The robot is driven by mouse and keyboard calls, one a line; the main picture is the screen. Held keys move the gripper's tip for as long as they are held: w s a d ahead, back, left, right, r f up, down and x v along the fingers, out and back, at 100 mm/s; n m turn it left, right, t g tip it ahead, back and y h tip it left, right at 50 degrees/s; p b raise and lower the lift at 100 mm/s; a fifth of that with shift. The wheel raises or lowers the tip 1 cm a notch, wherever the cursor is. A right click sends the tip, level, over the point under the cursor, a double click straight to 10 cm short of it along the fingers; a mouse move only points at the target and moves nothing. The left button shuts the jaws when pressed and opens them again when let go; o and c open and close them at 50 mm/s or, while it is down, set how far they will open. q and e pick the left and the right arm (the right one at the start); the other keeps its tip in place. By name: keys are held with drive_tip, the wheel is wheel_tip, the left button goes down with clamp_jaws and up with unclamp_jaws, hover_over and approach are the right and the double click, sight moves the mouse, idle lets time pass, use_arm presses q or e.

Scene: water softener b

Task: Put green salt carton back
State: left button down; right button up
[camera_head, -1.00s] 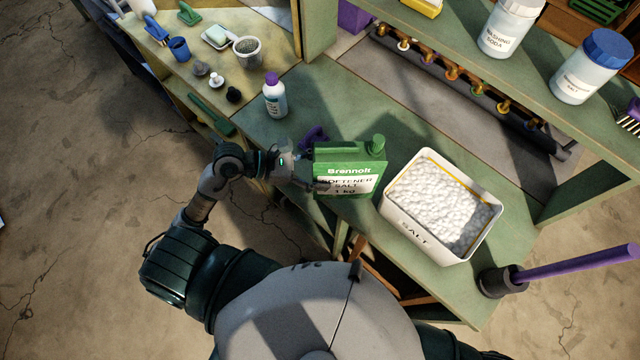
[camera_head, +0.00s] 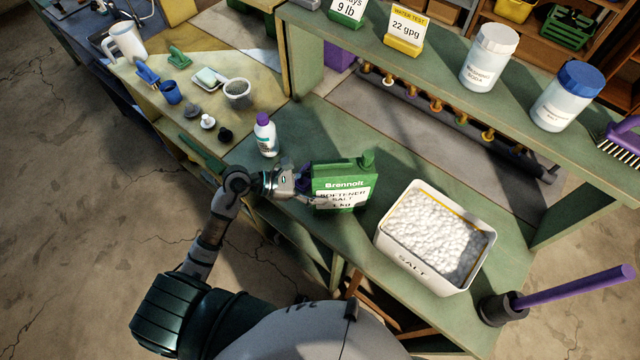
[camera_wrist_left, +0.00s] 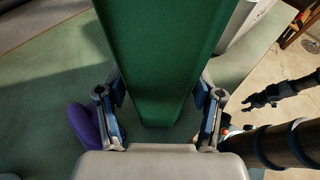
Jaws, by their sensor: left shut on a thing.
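The green carton labelled "Softener Salt" (camera_head: 342,183) is upright at the middle of the green bench, left of the white salt bin (camera_head: 436,235). My left gripper (camera_head: 308,188) is shut on the carton from its left side. In the left wrist view, the carton's plain green side (camera_wrist_left: 160,60) fills the space between the two fingers of the left gripper (camera_wrist_left: 162,108). Whether the carton's base touches the bench is hard to tell. My right gripper (camera_wrist_left: 263,98) shows small and dark at the right of the left wrist view, away from the carton; its opening is unclear.
A purple-capped bottle (camera_head: 266,135) stands on the bench behind my left gripper. A purple item (camera_wrist_left: 84,130) lies beside the carton. A purple-handled tool in a dark holder (camera_head: 500,309) stands at front right. A raised shelf (camera_head: 440,95) with white jars runs along the back.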

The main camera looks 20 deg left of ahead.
use_arm(q)
drive_tip(key=c, duration=0.6)
unclamp_jaws()
drive_tip(key=shift+a+f, duration=0.15)
drive_tip(key=shift+a, duration=0.15)
drive_tip(key=o, duration=0.4)
drive_tip(key=shift+a, duration=0.25)
drive_tip(key=shift+s+d+r+b+v, duration=0.1)
drive_tip(key=shift+b+v, duration=0.25)
drive_tip(key=shift+v, duration=1.5)
drive_tip(key=shift+s+d+r+b+v, duration=0.1)
drive_tip(key=shift+b+v, duration=0.2)
drive_tip(key=shift+v, duration=1.55)
drive_tip(key=shift+d+r+b+v, duration=0.1)
drive_tip(key=shift+b+v, duration=0.25)
drive_tip(key=shift+v, duration=1.5)
use_arm(e)
drive_tip(key=shift+w+a+f, duration=0.7)
drive_tip(key=shift+w+a, duration=0.05)
drive_tip(key=shift+a, duration=0.15)
